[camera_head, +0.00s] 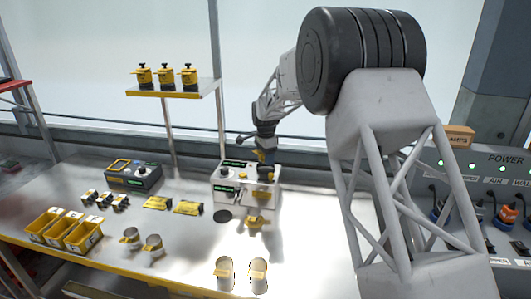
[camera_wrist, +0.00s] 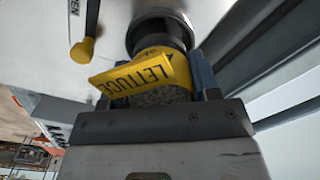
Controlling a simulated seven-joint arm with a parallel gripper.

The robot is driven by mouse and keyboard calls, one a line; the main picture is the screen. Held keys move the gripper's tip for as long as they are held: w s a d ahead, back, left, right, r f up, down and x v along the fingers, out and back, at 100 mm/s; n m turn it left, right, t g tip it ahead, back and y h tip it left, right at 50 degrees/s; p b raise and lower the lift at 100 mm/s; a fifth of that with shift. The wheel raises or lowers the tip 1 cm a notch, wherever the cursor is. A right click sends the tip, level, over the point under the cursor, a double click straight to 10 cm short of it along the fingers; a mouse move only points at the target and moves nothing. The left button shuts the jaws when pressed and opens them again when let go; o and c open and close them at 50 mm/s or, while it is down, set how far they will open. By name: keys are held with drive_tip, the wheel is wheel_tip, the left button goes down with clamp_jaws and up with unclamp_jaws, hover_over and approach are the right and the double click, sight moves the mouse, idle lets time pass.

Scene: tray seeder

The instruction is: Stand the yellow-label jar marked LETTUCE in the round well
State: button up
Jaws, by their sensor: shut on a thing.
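The jar with the yellow LETTUCE label (camera_wrist: 150,75) is held in my gripper (camera_wrist: 165,62) in the wrist view, with granular contents showing. A blue finger shows on its right; the label covers much of the left side. The jar's dark far end is at the round well (camera_wrist: 185,18), a dark ring on the pale machine. I cannot tell how deep the end sits in it.
Several yellow-label jars stand on a raised shelf (camera_head: 205,88). Two cups (camera_head: 153,244) stand at the front left and two larger ones (camera_head: 225,275) at the front. Yellow bins (camera_head: 42,226) are far left. A yellow-knobbed lever (camera_wrist: 82,50) is beside the well.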

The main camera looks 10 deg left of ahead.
sight(266, 169)
drive_tip(key=shift+f, duration=1.2)
drive_tip(key=shift+s+f, duration=0.1)
drive_tip(key=shift+f, duration=0.9)
drive_tip(key=o, duration=1)
drive_tip(key=shift+s+d+f, duration=0.1)
drive_tip(key=shift+f, duration=0.05)
drive_tip(key=shift+r, duration=0.75)
drive_tip(key=shift+c, duration=0.5)
drive_tip(key=shift+o, duration=0.9)
drive_tip(key=r, duration=0.8)
drive_tip(key=shift+w+a+r, duration=0.2)
drive_tip(key=shift+w+r, duration=0.05)
drive_tip(key=shift+r, duration=0.05)
